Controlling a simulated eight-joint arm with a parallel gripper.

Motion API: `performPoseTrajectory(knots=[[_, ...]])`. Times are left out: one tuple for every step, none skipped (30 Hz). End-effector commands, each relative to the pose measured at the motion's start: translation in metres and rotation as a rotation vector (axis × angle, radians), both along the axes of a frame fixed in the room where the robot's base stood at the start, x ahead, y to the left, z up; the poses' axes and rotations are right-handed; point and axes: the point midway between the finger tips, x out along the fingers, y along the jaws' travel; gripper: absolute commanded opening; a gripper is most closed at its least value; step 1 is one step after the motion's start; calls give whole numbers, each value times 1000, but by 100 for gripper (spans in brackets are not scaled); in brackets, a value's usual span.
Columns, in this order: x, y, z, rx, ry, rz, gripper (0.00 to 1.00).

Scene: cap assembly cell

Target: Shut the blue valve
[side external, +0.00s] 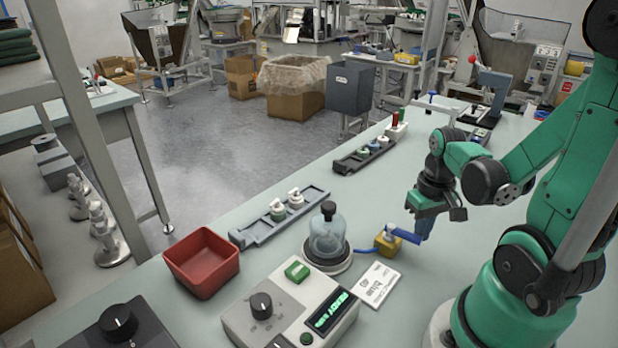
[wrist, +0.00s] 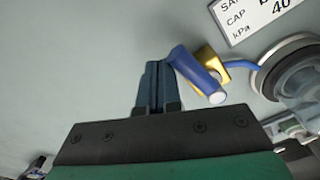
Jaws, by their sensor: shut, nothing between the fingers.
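The blue valve has a small brass-coloured body (side external: 387,244) with a blue lever (side external: 405,234) on top. In the side external view the lever points right, from the body towards my gripper (side external: 424,232). In the wrist view the blue lever (wrist: 196,74) lies slantwise beside the brass body (wrist: 212,62). My gripper (wrist: 157,66) is shut and empty, fingers pointing down, just beside one end of the lever. I cannot tell whether they touch. A blue hose (wrist: 242,64) joins the valve to the round base of the glass jar (side external: 327,236).
A white label card (side external: 375,285) lies in front of the valve. A control box (side external: 290,305) with a lit green display and a red bin (side external: 202,262) stand to the left. A grey rail (side external: 280,217) with caps lies behind the jar. The table right of the valve is mostly clear.

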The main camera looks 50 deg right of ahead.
Motion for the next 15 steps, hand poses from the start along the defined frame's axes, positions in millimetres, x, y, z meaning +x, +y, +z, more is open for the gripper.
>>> performPoseTrajectory(knots=[[0, 0, 0, 0, 0, 0, 0], [0, 0, 0, 0, 0, 0, 0], [0, 0, 0, 0, 0, 0, 0], [0, 0, 0, 0, 0, 0, 0], [0, 0, 0, 0, 0, 0, 0], [0, 0, 0, 0, 0, 0, 0], [0, 0, 0, 0, 0, 0, 0], [0, 1, 0, 0, 0, 0, 0], [-1, 2, 0, 0, 0, 1, 0], [-1, 3, 0, 0, 0, 1, 0], [-1, 4, 0, 0, 0, 1, 0], [-2, 5, 0, 0, 0, 1, 0], [-2, 4, 0, 0, 0, 0, 0], [-2, 4, 0, 0, 0, 0, 0], [-1, 3, 0, 0, 0, -1, 0]])
